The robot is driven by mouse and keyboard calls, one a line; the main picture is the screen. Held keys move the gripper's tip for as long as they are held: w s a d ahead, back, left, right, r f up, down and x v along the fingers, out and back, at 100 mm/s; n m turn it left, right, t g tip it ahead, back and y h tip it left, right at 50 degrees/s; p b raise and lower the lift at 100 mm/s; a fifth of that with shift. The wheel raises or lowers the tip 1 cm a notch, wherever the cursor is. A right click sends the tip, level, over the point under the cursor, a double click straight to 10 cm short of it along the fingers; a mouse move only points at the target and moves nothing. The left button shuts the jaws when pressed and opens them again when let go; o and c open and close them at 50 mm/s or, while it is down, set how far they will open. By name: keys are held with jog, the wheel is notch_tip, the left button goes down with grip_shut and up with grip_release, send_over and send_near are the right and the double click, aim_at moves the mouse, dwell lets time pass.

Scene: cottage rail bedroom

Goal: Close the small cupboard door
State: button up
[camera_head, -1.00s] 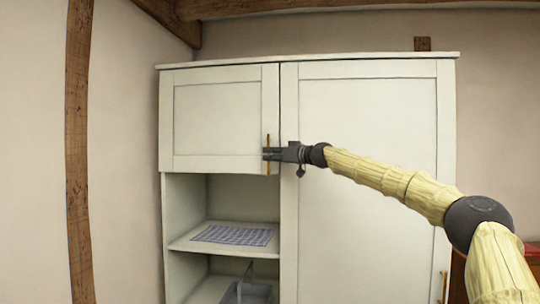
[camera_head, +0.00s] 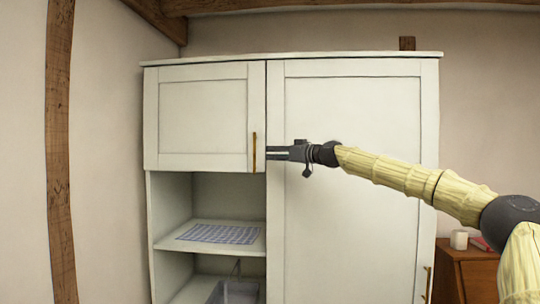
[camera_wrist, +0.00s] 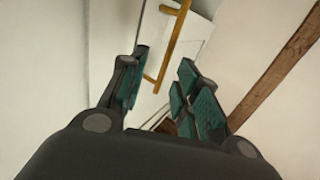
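The small cupboard door (camera_head: 203,117) is the upper left door of the white cabinet. In the head view it looks flush with the cabinet front; I cannot tell whether a slight gap is left. Its brass handle (camera_head: 254,153) is upright near its right edge, and it also shows in the wrist view (camera_wrist: 173,48). My gripper (camera_head: 270,153) is just right of the handle, apart from it, in front of the tall door's left edge. In the wrist view my gripper (camera_wrist: 160,85) has its fingers spread, with nothing held between them.
The tall door (camera_head: 350,170) fills the cabinet's right side behind my arm. Open shelves below the small door hold a patterned cloth (camera_head: 220,234) and a grey bin (camera_head: 234,292). A wooden dresser (camera_head: 468,275) with a white cup (camera_head: 459,240) stands at right.

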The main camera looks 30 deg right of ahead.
jog(key=shift+v, duration=1.7)
